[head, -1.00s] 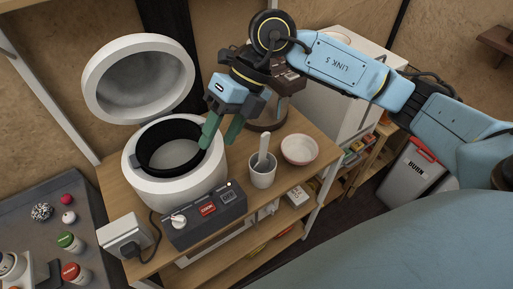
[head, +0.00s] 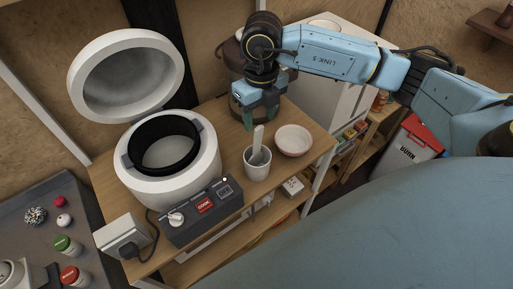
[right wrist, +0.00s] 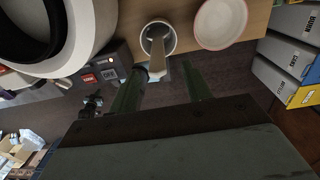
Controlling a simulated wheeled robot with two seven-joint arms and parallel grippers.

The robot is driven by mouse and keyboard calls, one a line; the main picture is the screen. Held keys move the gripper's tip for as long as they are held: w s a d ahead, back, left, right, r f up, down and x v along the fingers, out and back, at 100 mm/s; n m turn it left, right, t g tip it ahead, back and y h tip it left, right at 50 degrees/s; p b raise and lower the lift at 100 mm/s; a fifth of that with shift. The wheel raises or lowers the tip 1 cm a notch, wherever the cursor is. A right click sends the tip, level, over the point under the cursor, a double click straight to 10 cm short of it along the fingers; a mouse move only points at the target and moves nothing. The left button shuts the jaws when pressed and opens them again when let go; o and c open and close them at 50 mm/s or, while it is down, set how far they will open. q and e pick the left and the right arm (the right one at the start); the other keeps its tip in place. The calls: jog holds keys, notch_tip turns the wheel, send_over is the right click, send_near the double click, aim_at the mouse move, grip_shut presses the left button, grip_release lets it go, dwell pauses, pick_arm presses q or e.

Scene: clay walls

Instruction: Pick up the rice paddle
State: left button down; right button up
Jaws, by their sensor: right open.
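The rice paddle (head: 258,138) is pale and stands in a white cup (head: 257,171) on the wooden counter, its handle sticking up and leaning slightly. In the right wrist view the paddle (right wrist: 157,47) reaches out of the cup (right wrist: 158,27) toward the gap between my fingers. My right gripper (head: 261,121) is open and empty, its green fingers pointing down just behind and above the paddle's handle in the head view. The fingers also show in the right wrist view (right wrist: 163,72), apart from each other. My left gripper is not in view.
A white cooker (head: 170,185) with its lid (head: 126,75) raised stands left of the cup. A control box (head: 203,207) is in front of it. A shallow bowl (head: 293,140) stands close to the cup's right. A dark brown appliance (head: 231,62) is behind my gripper.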

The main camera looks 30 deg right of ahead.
aim_at(257, 129)
jog(key=f, duration=0.3)
jog(key=f+p, duration=0.1)
jog(key=shift+a+f, duration=0.25)
jog(key=shift+f, duration=0.15)
grip_shut()
